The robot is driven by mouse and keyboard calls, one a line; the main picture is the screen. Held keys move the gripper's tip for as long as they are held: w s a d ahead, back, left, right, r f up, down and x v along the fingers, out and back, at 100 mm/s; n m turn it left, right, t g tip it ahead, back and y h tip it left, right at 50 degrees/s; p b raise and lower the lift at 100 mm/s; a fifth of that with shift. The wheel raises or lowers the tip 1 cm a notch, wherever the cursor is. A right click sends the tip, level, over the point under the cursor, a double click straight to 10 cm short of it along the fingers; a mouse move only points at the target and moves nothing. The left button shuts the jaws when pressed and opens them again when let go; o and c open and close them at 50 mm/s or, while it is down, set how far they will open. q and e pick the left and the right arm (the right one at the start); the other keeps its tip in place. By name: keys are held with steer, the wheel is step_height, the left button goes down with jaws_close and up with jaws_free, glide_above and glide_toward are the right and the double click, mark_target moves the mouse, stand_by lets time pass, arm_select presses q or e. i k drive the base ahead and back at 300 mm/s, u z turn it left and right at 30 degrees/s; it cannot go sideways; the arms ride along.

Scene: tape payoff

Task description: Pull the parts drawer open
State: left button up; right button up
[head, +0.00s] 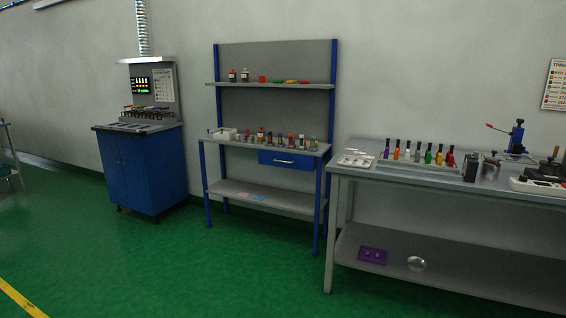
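The parts drawer (290,160) is a blue-fronted drawer with a pale bar handle (284,162). It hangs under the right part of the top of a grey bench with blue posts (222,145), in the middle of the head view. Its front looks flush under the bench top, so it appears closed. Neither of my grippers shows in the head view, and nothing touches the handle.
Several small bottles stand on the bench above the drawer. A grey table (345,168) with a rack of colored bottles stands close on the right. A blue cabinet (145,175) stands at the left. Green floor (180,260) in front is clear.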

mark_target(295, 162)
steer(key=u, duration=0.4)
steer(key=i, duration=4.2)
steer(key=z, duration=0.7)
steer(key=i, duration=0.5)
steer(key=u, duration=0.05)
